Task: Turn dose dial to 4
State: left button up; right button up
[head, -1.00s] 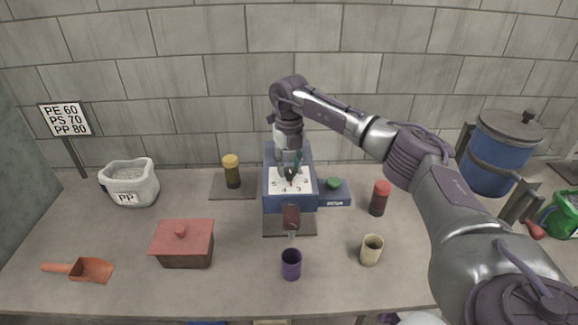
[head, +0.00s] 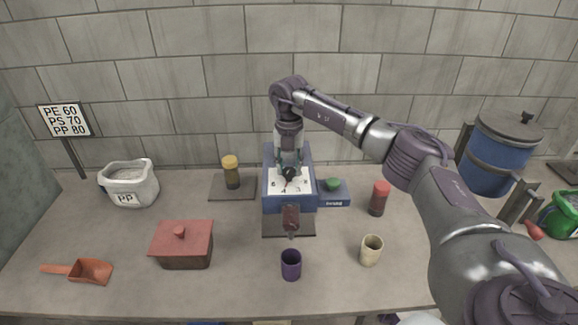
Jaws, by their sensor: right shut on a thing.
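The dose dial is a dark knob (head: 289,175) on a white numbered face (head: 276,188) at the front of a blue machine (head: 305,208). Digits around the lower part of the face are small; a 4 seems to lie just below the knob. My right gripper (head: 289,168) comes down from above and is shut on the knob. Its fingers hide the knob's upper part, and I cannot read the pointer's exact setting. My left gripper is out of view.
A purple cup (head: 291,265), a cream cup (head: 371,250) and a red-lidded box (head: 182,245) stand in front. A green button (head: 333,184) is right of the machine, with a red jar (head: 379,198) beyond. A yellow-topped jar (head: 231,172) stands left.

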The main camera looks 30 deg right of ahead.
aim_at(289, 169)
jog(key=shift+r, duration=0.1)
jog(key=o, duration=1.1)
jog(key=shift+o, duration=0.2)
notch_tip(289, 169, up, 12)
